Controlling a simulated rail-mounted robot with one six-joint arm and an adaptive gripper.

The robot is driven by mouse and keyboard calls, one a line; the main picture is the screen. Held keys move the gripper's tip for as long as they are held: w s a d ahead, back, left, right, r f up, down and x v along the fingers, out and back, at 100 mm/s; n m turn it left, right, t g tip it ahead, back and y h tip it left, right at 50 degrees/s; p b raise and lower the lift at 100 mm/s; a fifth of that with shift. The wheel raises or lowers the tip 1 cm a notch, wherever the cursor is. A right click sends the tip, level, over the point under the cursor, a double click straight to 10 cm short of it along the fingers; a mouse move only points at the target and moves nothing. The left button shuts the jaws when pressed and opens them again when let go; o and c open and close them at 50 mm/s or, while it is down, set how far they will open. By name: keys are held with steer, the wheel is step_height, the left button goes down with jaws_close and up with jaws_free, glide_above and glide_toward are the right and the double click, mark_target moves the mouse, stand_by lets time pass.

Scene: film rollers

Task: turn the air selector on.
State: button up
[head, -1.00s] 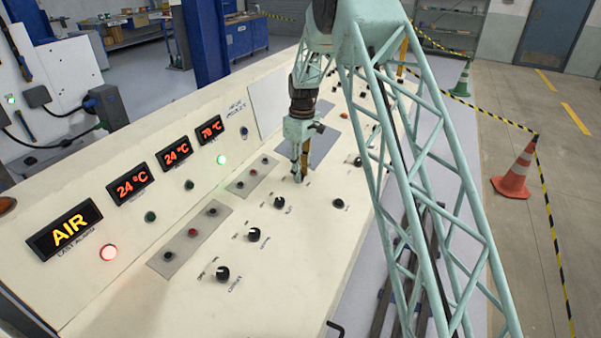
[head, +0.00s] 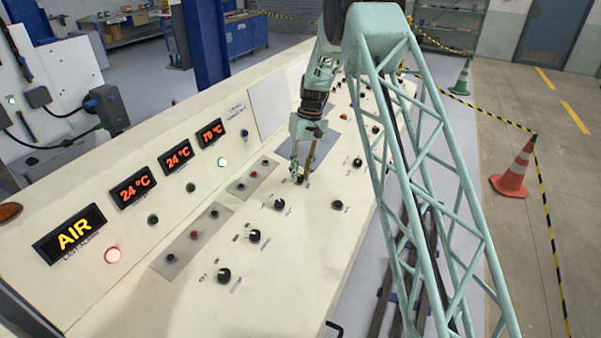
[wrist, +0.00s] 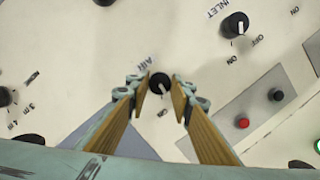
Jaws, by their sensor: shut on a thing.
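The air selector is a small black knob (wrist: 160,80) with the label AIR beside it in the wrist view. A small pale mark shows on its lower side, and the word ON is printed below it. My gripper (wrist: 161,86) has one tan finger on each side of the knob and is shut on it. In the head view my gripper (head: 300,177) points down at the sloping panel, and its fingertips largely hide the knob. The OFF marking of this knob is not visible in the wrist view.
The inlet knob (wrist: 236,24) stands at upper right in the wrist view. A grey plate (wrist: 245,112) with red and black buttons lies at right. In the head view, several other black knobs, such as one at the front (head: 224,275), stand along the cream panel (head: 150,305).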

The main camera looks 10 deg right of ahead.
steer(key=m+y, duration=0.1)
steer(key=m, duration=0.3)
steer(key=shift+d+m+p, duration=0.1)
steer(key=shift+m+p, duration=0.2)
steer(key=shift+p, duration=0.05)
stand_by(0.3)
steer(key=o, duration=0.8)
steer(key=shift+o, duration=0.4)
steer(key=s+v, duration=0.1)
steer(key=v, duration=1)
steer(key=shift+w+r, duration=0.45)
steer(key=shift+w, duration=0.05)
steer(key=shift+d, duration=0.1)
